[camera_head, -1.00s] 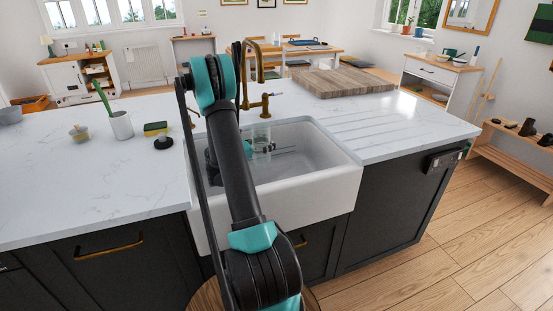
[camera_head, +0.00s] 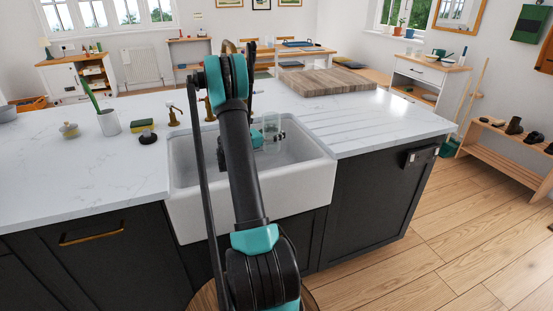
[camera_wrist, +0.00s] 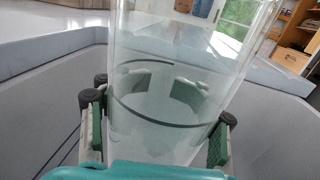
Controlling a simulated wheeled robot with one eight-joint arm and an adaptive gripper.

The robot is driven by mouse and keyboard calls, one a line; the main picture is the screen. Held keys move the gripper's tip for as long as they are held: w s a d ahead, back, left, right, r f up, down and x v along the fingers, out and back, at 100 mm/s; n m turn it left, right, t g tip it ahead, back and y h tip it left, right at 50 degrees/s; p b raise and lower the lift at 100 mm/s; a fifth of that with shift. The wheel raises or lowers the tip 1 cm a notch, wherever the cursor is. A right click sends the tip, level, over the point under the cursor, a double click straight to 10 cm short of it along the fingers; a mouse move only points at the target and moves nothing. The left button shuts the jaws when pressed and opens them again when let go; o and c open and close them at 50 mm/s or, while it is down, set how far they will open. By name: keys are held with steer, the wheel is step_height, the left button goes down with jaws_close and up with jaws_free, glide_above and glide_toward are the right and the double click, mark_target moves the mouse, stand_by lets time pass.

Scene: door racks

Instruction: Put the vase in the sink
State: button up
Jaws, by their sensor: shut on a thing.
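The vase (camera_head: 271,127) is a clear glass cylinder. In the head view it looks roughly upright, within the outline of the sink's basin toward the right rear. My gripper (camera_head: 264,139) is shut around it, partly hidden by my arm. In the wrist view the vase (camera_wrist: 178,85) stands between the two fingers of my gripper (camera_wrist: 160,110), one on each side. The sink (camera_head: 285,200) is a white basin with a deep front wall, and its grey-looking inner walls (camera_wrist: 50,112) surround the vase in the wrist view. I cannot tell whether the vase's base touches the sink floor.
A wooden board (camera_head: 325,80) lies on the counter at the back right. A white cup with a green brush (camera_head: 109,122), a sponge (camera_head: 142,125) and a lidded jar (camera_head: 69,130) stand left. The grooved drainer is clear.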

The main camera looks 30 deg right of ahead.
step_height(320, 180, down, 12)
steer(key=shift+r, duration=0.1)
stand_by(0.5)
steer(key=shift+f, duration=0.2)
steer(key=o, duration=1.8)
steer(key=shift+o, duration=0.2)
steer(key=shift+a+r, duration=0.15)
steer(key=a, duration=0.7)
steer(key=w+a, duration=0.1)
steer(key=a, duration=0.3)
steer(key=shift+a, duration=0.35)
